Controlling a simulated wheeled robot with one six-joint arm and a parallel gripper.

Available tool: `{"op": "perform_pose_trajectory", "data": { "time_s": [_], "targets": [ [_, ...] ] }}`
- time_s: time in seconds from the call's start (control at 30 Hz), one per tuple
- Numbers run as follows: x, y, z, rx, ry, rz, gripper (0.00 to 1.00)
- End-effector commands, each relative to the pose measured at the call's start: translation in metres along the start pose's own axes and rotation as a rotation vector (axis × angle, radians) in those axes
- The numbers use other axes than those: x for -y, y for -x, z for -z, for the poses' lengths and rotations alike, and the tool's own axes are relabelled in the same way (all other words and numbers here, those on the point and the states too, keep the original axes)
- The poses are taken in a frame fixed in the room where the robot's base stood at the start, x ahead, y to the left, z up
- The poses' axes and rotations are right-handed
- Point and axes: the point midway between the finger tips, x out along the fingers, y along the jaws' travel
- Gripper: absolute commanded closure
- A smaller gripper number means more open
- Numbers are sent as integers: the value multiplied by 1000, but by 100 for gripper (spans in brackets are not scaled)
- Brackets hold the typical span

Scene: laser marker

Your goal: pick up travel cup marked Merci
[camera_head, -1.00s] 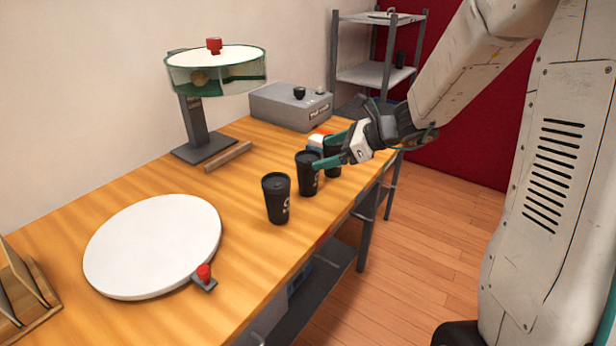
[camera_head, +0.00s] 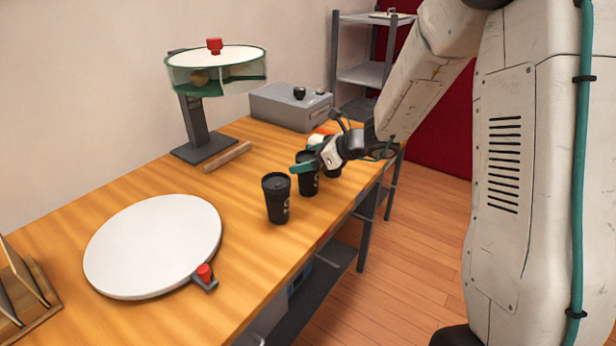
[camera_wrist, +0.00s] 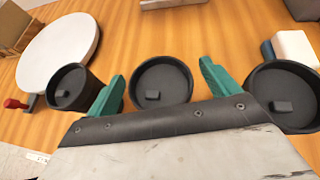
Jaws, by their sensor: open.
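Three black lidded travel cups stand upright in a row along the table's front edge. The nearest cup (camera_head: 277,198) shows part of a white marking, too small to read; it is the left cup (camera_wrist: 68,87) in the wrist view. The middle cup (camera_head: 309,181) is partly covered by my gripper (camera_head: 306,162). In the wrist view the middle cup (camera_wrist: 162,82) lies between the two teal fingertips of my open gripper (camera_wrist: 162,75). The far cup (camera_head: 333,170) is mostly hidden behind my gripper; it is the right cup (camera_wrist: 287,92) in the wrist view. No word Merci is legible.
A white round disc (camera_head: 150,245) with a red knob lies left of the cups. A stand with a green-rimmed drum (camera_head: 215,70), a wooden bar (camera_head: 228,156) and a grey box (camera_head: 290,107) are behind.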

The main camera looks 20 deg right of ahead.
Motion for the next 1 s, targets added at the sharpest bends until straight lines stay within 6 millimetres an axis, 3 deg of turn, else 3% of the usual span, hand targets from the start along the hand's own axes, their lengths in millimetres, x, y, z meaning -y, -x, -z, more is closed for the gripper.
{"op": "perform_pose_trajectory", "data": {
  "time_s": [0.03, 0.13, 0.17, 0.67, 0.87, 1.0],
  "targets": [
    [0, 0, 0, 0, 0, 0, 18],
    [0, 0, 0, 0, 0, 0, 46],
    [0, 0, 0, 0, 0, 0, 47],
    [0, 5, -8, 1, 1, 0, 47],
    [0, 17, -31, 3, 5, 2, 47],
    [-4, 43, -20, 1, -2, 5, 47]
  ]
}}
